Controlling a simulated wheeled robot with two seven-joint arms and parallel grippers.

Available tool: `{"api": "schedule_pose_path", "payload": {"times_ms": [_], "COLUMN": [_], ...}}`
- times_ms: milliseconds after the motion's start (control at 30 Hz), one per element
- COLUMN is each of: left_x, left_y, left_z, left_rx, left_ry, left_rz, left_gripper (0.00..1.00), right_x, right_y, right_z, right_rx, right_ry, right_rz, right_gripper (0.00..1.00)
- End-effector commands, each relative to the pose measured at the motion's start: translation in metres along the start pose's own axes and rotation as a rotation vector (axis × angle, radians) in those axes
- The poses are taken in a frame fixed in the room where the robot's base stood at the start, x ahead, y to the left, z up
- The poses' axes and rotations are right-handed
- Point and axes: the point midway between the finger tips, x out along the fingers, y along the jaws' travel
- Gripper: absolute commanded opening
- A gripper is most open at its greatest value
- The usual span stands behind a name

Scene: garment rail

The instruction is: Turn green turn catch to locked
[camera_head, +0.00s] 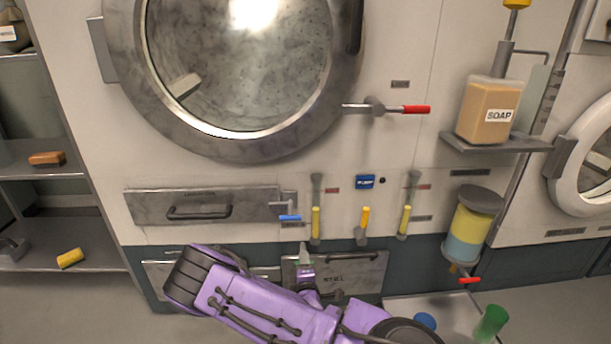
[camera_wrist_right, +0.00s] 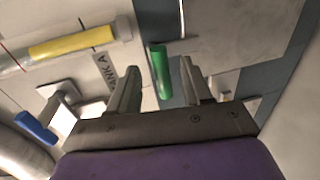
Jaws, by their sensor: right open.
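The green turn catch (camera_wrist_right: 160,71) shows in the right wrist view as a short green bar, roughly upright in that picture. In the head view my right gripper (camera_head: 304,258) is at the lower panels, below the blue-handled lever (camera_head: 290,218). The catch cannot be made out there, probably hidden by the gripper. My left gripper is not in view.
A steel drawer (camera_head: 200,205) is up left. A red-handled lever (camera_head: 415,110) and soap container (camera_head: 488,112) are up right. A green cup (camera_head: 490,324) stands lower right.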

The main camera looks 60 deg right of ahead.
Motion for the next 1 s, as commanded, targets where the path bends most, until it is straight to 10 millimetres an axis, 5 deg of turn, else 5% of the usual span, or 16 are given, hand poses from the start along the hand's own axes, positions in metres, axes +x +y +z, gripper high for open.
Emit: {"api": "schedule_pose_path", "payload": {"times_ms": [200,400,1000], "left_x": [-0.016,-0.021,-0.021], "left_y": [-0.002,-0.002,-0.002], "left_z": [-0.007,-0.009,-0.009], "left_rx": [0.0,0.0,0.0], "left_ry": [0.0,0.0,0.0], "left_rz": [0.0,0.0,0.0], "left_gripper": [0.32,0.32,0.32], "right_x": [-0.054,-0.085,-0.09], "right_y": [0.003,0.002,0.001], "right_z": [0.002,0.004,0.004], "right_rx": [-0.003,-0.001,-0.001], "right_ry": [-0.001,-0.005,-0.006], "right_rz": [-0.002,0.001,0.001], "right_gripper": [0.49,0.49,0.49]}}
